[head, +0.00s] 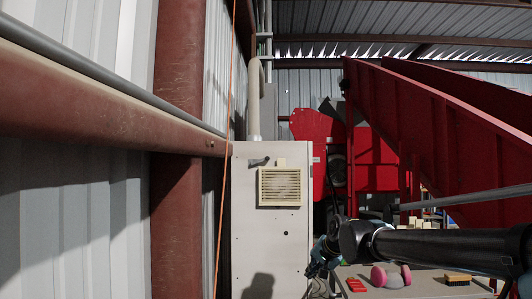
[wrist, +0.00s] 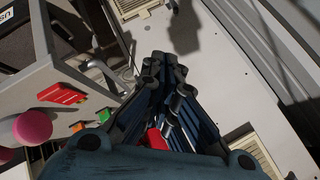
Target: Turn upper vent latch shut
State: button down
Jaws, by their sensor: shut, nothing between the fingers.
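The upper vent (head: 281,187) is a cream louvred panel on the front of a pale grey cabinet (head: 258,238). A small cream tab (head: 281,162), perhaps its latch, stands at its top edge; its turn is hard to judge. My gripper (head: 322,258) is at the cabinet's lower right, below the vent and apart from it. In the wrist view, its dark fingers (wrist: 166,62) are shut and empty in front of the cabinet face. One louvred vent (wrist: 258,155) shows at lower right there and another (wrist: 135,8) at the top. No latch is clear there.
A grey lever handle (head: 258,162) sits left of the tab. A table (head: 430,281) at right bears pink earmuffs (head: 391,277), a red block (head: 355,285) and a brush (head: 457,280). An orange cable (head: 223,190) hangs left of the cabinet. Red machinery stands behind.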

jog(key=s+d+n+g+h, duration=0.3)
jog(key=s+d+n+g, duration=0.15)
jog(key=d, duration=0.35)
jog(key=w+a+r+n+h, duration=0.1)
jog(key=w+r, duration=0.3)
jog(key=r, duration=0.5)
jog(key=w+r+h, duration=0.1)
jog(key=w+r, duration=0.4)
jog(key=r, duration=0.4)
jog(key=w+a+r+t, duration=0.2)
jog(key=w+a+r, duration=0.35)
jog(key=r, duration=0.45)
jog(key=w+a+r+t, duration=0.1)
jog(key=w+a+r, duration=0.4)
jog(key=w+r, duration=0.3)
jog(key=w+a+r+n+t, duration=0.1)
jog(key=w+a+r, duration=0.2)
jog(key=a+r, duration=0.55)
jog(key=w+a+r+t, duration=0.2)
jog(key=w+a+r, duration=0.2)
jog(key=a+r, duration=0.45)
send_over(260, 161)
jog(key=s+d, duration=0.2)
notch_tip(260, 161, down, 7)
jog(key=shift+w+d+f, duration=0.1)
jog(key=shift+d+f, duration=0.15)
jog(key=shift+f, duration=0.65)
jog(key=shift+d+f, duration=0.2)
jog(key=shift+f, duration=0.65)
